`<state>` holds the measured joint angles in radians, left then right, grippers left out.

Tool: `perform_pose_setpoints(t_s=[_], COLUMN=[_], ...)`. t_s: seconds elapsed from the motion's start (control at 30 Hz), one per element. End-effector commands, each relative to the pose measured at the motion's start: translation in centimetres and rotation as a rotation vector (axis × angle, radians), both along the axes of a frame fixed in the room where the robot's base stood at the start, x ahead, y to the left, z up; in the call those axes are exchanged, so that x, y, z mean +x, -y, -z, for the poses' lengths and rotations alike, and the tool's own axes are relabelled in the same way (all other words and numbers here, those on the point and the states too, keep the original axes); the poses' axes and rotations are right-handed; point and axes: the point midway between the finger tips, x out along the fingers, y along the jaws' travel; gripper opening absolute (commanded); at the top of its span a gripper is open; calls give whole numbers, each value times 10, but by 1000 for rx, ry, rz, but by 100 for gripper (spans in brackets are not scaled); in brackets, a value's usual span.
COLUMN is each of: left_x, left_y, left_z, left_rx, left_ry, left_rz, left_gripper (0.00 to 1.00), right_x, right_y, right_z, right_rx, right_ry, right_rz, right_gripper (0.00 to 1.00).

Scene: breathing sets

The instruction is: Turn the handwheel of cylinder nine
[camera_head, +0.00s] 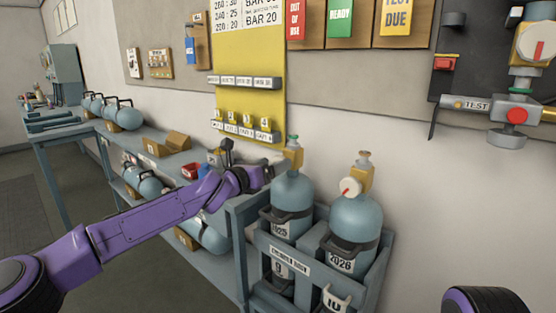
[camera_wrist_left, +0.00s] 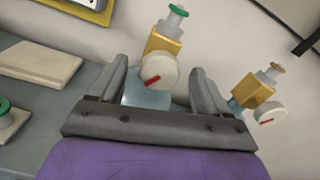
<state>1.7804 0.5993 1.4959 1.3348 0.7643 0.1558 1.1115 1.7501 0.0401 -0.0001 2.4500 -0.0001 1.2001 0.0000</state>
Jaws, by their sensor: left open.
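Cylinder nine (camera_head: 292,192) is a pale blue cylinder standing upright in the left slot of the rack, with a 9 on the label below it. Its brass valve (camera_head: 293,158) carries a green handwheel (camera_head: 293,138) on top. In the left wrist view the green handwheel (camera_wrist_left: 178,10) sits above the brass valve body (camera_wrist_left: 163,42) and a white gauge (camera_wrist_left: 159,73). My left gripper (camera_head: 262,172) is open and empty, just left of the valve. In the wrist view its fingers (camera_wrist_left: 157,75) stand either side of the gauge, below the handwheel. My right gripper is out of view.
Cylinder ten (camera_head: 356,215), with a brown handwheel (camera_head: 364,155), stands close on the right in the same rack (camera_head: 318,270). A bench (camera_head: 150,140) with blocks runs behind my left arm. A yellow board (camera_head: 250,100) hangs on the wall behind.

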Motion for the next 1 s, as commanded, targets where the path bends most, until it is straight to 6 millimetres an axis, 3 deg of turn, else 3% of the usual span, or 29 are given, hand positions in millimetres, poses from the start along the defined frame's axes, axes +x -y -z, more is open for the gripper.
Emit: perform_pose_setpoints(t_s=[0.2,0.47,0.53,0.63,1.0], left_x=[21,22,22,22,22], left_y=[16,17,17,17,17], left_z=[-1,1,1,1,2], left_rx=[3,3,3,3,35], left_ry=[0,0,0,0,24], left_rz=[0,1,0,0,0], left_gripper=[77,77,61,28,26], right_x=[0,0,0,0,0], right_y=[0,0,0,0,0], right_z=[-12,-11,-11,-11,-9], right_rx=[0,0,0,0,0], right_ry=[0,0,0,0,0], right_rz=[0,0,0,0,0], right_gripper=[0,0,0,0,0])
